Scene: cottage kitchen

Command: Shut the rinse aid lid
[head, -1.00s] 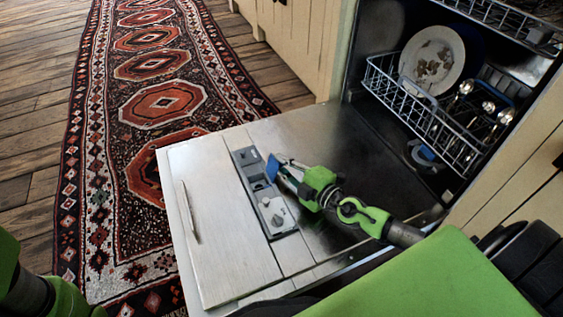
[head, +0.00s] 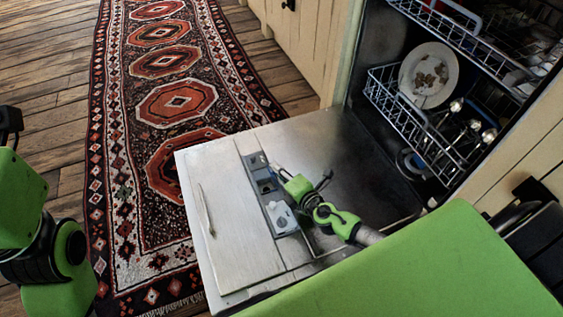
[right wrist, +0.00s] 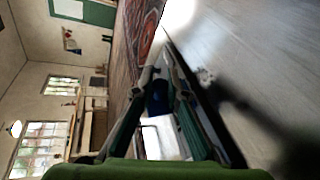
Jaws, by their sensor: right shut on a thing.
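The rinse aid dispenser is part of the long grey panel (head: 268,190) set in the inner face of the open dishwasher door. The blue rinse aid lid (right wrist: 157,98) shows dark between my right fingers in the right wrist view; in the head view it is mostly hidden by the gripper. My right gripper (head: 277,170) is low over the door at the panel's right edge, shut on the lid. I cannot tell the lid's exact angle. Only links of my left arm show at the left edge of the head view; its gripper is not in view.
The dishwasher door (head: 225,220) lies folded down. The lower rack (head: 425,125) holds a dirty plate (head: 429,75) and cutlery, inside the machine. A patterned rug (head: 175,100) lies on the wooden floor beyond the door. A round white knob (head: 281,217) sits on the panel's near end.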

